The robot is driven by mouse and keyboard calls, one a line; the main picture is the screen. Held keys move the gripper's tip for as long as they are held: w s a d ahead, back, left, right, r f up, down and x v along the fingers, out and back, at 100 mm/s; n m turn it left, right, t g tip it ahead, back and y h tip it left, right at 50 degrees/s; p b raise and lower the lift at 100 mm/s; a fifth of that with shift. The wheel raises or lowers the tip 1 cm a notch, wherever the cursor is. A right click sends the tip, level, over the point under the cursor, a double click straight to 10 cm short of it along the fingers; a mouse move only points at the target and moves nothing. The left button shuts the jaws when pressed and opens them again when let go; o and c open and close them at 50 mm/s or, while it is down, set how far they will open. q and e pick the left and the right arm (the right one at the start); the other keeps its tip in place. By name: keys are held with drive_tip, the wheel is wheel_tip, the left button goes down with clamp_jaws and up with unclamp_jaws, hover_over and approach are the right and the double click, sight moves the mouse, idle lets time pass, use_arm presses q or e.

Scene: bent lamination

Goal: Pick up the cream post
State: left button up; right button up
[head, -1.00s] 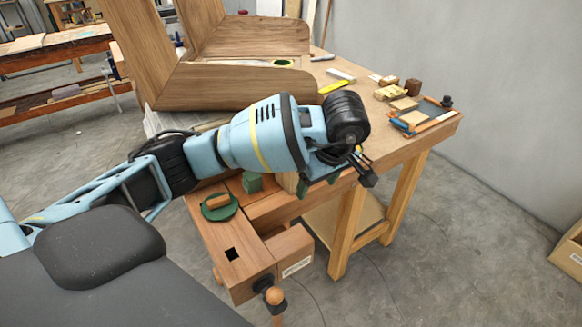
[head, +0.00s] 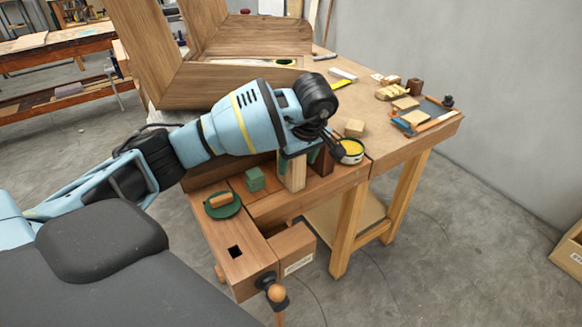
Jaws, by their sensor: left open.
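The cream post (head: 293,173) stands upright on the near part of the workbench, its top partly hidden by my left gripper. My left gripper (head: 314,152) is open, coming in from the left and tilted, just above and to the right of the post. I cannot tell whether a finger touches the post. My right gripper is not in view.
A green block (head: 255,179) and a green disc with a wooden handle (head: 222,205) lie left of the post. A dark reddish block (head: 324,161) and a yellow tin (head: 352,152) stand to its right. A small cream block (head: 354,128) sits behind the tin. Large bent wooden panels (head: 235,80) fill the back.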

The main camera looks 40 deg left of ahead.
use_arm(q)
drive_tip(key=a, duration=0.1)
drive_tip(key=w+a, duration=0.1)
drive_tip(key=shift+w+a, duration=0.1)
drive_tip(key=shift+a, duration=0.3)
drive_tip(key=shift+w+a+f, duration=0.1)
drive_tip(key=shift+a+f, duration=0.1)
drive_tip(key=shift+f, duration=0.4)
drive_tip(key=c, duration=1.2)
